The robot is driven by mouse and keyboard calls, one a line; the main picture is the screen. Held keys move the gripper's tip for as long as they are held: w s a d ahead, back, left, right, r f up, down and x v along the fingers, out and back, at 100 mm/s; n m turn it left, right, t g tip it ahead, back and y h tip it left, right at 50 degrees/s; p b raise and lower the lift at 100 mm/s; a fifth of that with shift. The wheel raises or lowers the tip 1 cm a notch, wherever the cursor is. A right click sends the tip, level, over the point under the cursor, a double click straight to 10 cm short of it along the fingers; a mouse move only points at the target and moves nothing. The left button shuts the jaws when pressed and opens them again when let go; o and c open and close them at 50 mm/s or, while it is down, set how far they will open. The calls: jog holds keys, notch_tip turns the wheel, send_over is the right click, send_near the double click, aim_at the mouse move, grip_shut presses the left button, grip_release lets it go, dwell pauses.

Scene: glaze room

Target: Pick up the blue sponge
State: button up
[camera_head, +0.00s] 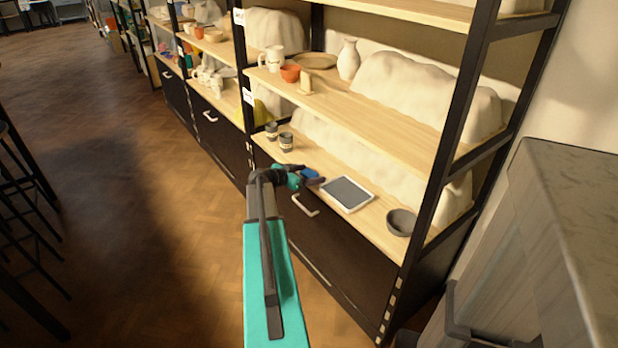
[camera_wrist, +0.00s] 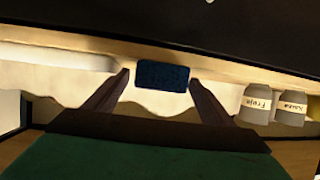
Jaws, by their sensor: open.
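The blue sponge (camera_wrist: 163,75) is a small dark blue block on the lower wooden shelf (camera_wrist: 222,76), near its edge. In the wrist view it sits between the tips of my gripper (camera_wrist: 158,82), which is open with one finger on each side. The left fingertip looks a little apart from the sponge; the right one is very close to it, and I cannot tell if they touch. In the head view the sponge (camera_head: 311,173) is a small blue patch, partly hidden by my gripper (camera_head: 312,180).
A white-framed grey tray (camera_head: 347,193) lies just right of the sponge, with a dark bowl (camera_head: 401,222) further right. Two small jars (camera_head: 286,141) stand to the left.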

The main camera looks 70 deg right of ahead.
aim_at(309, 173)
jog(key=c, duration=1.1)
jog(key=shift+c, duration=0.2)
jog(key=shift+r, duration=0.1)
jog(key=shift+r, duration=0.8)
jog(key=shift+a+r, duration=0.3)
jog(key=shift+r, duration=0.6)
jog(key=w+a+r, duration=0.1)
jog(key=a, duration=1.4)
jog(key=shift+a+r, duration=0.2)
